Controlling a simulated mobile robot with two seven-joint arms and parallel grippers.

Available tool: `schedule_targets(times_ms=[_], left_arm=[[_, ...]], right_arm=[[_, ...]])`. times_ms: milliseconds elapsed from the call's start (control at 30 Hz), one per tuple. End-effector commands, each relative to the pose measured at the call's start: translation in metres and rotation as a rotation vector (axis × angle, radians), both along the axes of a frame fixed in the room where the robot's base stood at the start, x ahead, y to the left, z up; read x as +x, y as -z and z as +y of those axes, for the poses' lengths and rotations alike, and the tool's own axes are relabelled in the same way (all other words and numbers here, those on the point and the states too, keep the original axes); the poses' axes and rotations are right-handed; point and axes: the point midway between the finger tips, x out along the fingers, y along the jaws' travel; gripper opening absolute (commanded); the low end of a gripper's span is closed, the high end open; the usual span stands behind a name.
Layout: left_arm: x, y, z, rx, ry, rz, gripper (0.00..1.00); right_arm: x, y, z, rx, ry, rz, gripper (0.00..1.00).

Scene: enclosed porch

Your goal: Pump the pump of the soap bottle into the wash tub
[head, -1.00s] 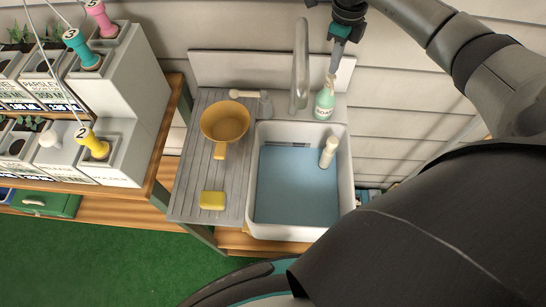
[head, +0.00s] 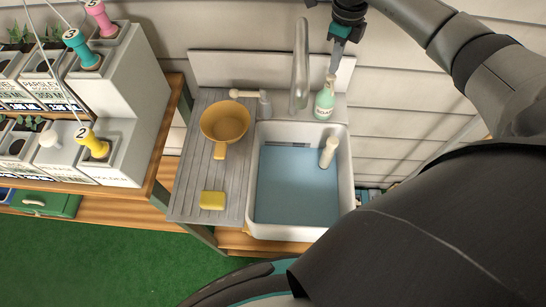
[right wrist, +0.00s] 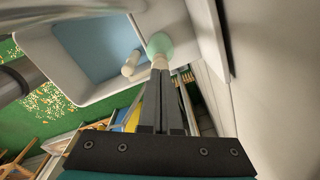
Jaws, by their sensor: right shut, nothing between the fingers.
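The soap bottle (head: 324,106) is pale green with a white label and a pale pump on top. It stands upright behind the right part of the wash tub (head: 300,233). The tub is white, with a blue inside. My right gripper (head: 334,70) points down, shut and empty, with its tips at the pump head. In the right wrist view, the shut fingers (right wrist: 160,72) meet the pump above the green bottle (right wrist: 160,44); I cannot tell whether they press it. The tub (right wrist: 80,103) lies to the left there. My left gripper is not in view.
A grey spout (head: 300,65) rises beside the bottle, left of my gripper. A yellow dipper (head: 224,121) and yellow sponge (head: 212,200) lie on the grey drainboard (head: 190,185). The wall is close behind.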

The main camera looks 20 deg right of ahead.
Motion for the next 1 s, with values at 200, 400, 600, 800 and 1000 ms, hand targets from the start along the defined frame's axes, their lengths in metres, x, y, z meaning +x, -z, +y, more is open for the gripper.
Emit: schedule_targets(times_ms=[200,400,600,800,1000], left_arm=[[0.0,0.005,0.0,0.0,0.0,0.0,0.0],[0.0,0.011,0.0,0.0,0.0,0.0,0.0],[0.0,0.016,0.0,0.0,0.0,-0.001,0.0],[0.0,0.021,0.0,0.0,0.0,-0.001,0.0],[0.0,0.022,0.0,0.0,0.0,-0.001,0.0]], right_arm=[[0.0,0.006,0.0,0.0,0.0,0.0,0.0],[0.0,0.013,0.0,-0.001,0.0,0.001,0.0],[0.0,0.02,0.0,-0.001,0.0,0.001,0.0],[0.0,0.027,0.0,0.0,0.0,0.0,0.0],[0.0,0.029,0.0,0.0,0.0,0.0,0.0]])
